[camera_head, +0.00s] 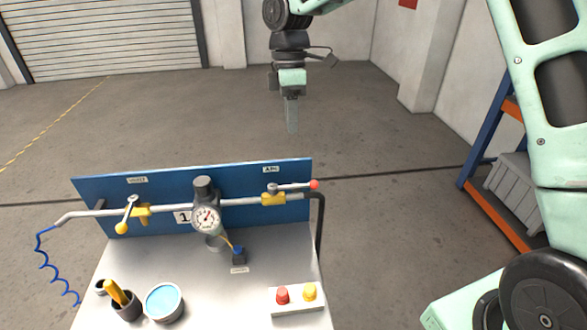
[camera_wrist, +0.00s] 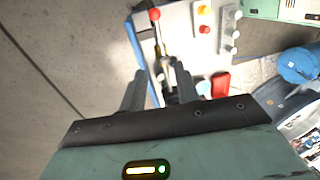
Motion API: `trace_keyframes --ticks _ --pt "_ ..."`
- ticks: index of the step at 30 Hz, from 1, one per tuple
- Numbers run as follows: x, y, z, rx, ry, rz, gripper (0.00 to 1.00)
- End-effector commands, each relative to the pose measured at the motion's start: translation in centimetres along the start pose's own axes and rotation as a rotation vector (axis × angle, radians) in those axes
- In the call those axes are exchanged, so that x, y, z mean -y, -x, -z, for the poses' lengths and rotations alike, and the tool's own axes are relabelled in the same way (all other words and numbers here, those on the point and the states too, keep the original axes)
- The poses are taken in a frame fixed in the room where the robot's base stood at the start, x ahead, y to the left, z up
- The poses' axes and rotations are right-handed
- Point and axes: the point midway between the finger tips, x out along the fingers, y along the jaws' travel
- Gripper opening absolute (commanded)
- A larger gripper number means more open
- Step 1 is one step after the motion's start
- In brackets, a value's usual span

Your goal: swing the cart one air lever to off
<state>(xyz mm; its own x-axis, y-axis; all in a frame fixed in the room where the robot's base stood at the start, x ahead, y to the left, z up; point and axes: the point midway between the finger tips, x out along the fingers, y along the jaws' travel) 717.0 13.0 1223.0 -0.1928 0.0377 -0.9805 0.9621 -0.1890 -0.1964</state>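Cart one (camera_head: 275,250) carries a blue back panel, a pipe and a plate marked 1. The lever under the label "AIR" has a red knob (camera_head: 314,184) and lies nearly along the pipe to the right of its yellow valve body (camera_head: 273,198). In the wrist view the red knob (camera_wrist: 155,14) shows near the top, beyond the fingers. My gripper (camera_head: 291,128) hangs pointing down, above the panel in the head picture and apart from the lever. In the wrist view my gripper (camera_wrist: 160,76) has its fingers spread with nothing visibly held.
A second valve with a yellow-knobbed lever (camera_head: 122,228) points down at left. A gauge (camera_head: 205,218) stands mid-pipe. A button box (camera_head: 297,308), a blue-topped tub (camera_head: 163,302) and a tool cup (camera_head: 127,310) stand in front. A shelf rack (camera_head: 490,205) is at right. Open floor lies behind.

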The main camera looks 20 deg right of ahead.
Motion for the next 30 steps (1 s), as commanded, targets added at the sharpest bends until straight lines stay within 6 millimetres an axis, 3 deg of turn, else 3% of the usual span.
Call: trace_keyframes --ticks 18,24,30 --pt "0.1 -12.1 0.0 0.001 -0.001 0.002 0.32" --pt "0.1 -14.0 0.0 0.0 -0.002 0.0 0.32" --pt "0.0 -14.4 0.0 0.0 -0.002 -0.002 0.32"
